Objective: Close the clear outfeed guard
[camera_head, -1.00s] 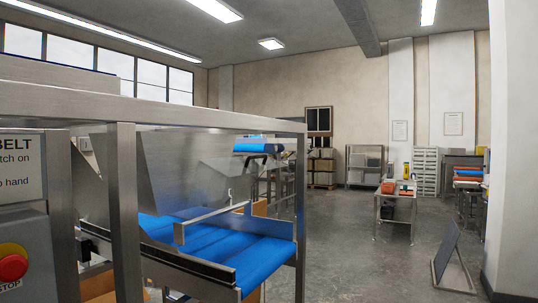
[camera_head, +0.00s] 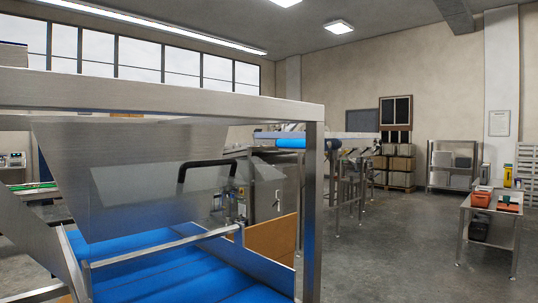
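A see-through panel, which looks like the clear outfeed guard (camera_head: 215,180), shows behind the grey sheet-metal chute (camera_head: 120,150) over the blue belt (camera_head: 180,272). A black bar handle (camera_head: 207,164) stands at its upper part. The chute hides much of the panel's left side, and its lower edge is hard to make out. I cannot tell from this angle how far the guard stands open. Neither of my grippers is in view.
A steel frame with a top beam (camera_head: 150,102) and a post (camera_head: 313,210) stands close in front. A steel cart (camera_head: 490,222) with red bins stands at the right. The grey floor (camera_head: 390,260) between is clear.

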